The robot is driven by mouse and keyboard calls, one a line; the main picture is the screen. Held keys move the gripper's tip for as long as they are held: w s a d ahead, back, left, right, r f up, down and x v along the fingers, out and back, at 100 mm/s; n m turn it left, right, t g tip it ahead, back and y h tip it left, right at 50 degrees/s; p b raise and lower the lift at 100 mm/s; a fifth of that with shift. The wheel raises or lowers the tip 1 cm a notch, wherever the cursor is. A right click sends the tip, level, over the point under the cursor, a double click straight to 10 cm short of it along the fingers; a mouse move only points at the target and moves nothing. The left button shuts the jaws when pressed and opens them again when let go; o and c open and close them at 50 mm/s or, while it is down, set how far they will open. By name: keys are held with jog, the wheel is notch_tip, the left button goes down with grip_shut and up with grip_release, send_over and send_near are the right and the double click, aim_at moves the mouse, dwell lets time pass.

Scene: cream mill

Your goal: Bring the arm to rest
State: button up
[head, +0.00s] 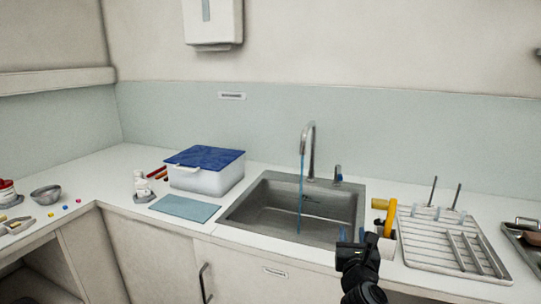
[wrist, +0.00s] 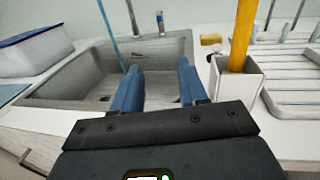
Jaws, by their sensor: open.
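My gripper (head: 350,238) is open and empty in front of the right end of the sink, at the counter's front edge in the head view. Its blue fingers (wrist: 157,90) stand apart in the wrist view, with the sink basin behind them and nothing between them. My dark arm reaches up from the bottom of the head view. The sink (head: 270,212) is grey metal. A thin blue stream (head: 301,190) runs down from its tap (head: 311,145) into the basin.
Right of my gripper stands a white holder (wrist: 236,85) with a yellow upright object (wrist: 242,35). A drying rack (head: 450,245) lies beyond it. A blue-lidded box (head: 208,180) and a blue mat (head: 184,208) lie left of the sink.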

jog(key=s+d+f+n, duration=0.3)
jog(key=s+f+n, duration=0.1)
jog(key=s, duration=0.3)
jog(key=s+d+f+n, duration=0.3)
jog(key=s+n, duration=0.1)
jog(key=s, duration=0.3)
jog(key=s+d+f+n, duration=0.1)
jog(key=s+n, duration=0.5)
jog(key=s, duration=0.3)
jog(key=s+d+f+n, duration=0.1)
jog(key=s+f+n, duration=0.1)
jog(key=s+n, duration=0.5)
jog(key=s+a+r+n+g+y, duration=0.1)
jog(key=s+r+n, duration=0.3)
jog(key=s, duration=0.6)
jog(key=s+a+r+n+g+y, duration=0.1)
jog(key=s+a+r+n, duration=0.3)
jog(key=s+n, duration=0.3)
jog(key=s+a+r+n+g+y, duration=0.1)
jog(key=s+r+n, duration=0.3)
jog(key=s, duration=0.9)
jog(key=shift+s+a+r+n+b, duration=0.2)
jog(key=shift+a+n+b, duration=0.15)
jog(key=shift+a+n, duration=0.45)
jog(key=shift+w, duration=0.1)
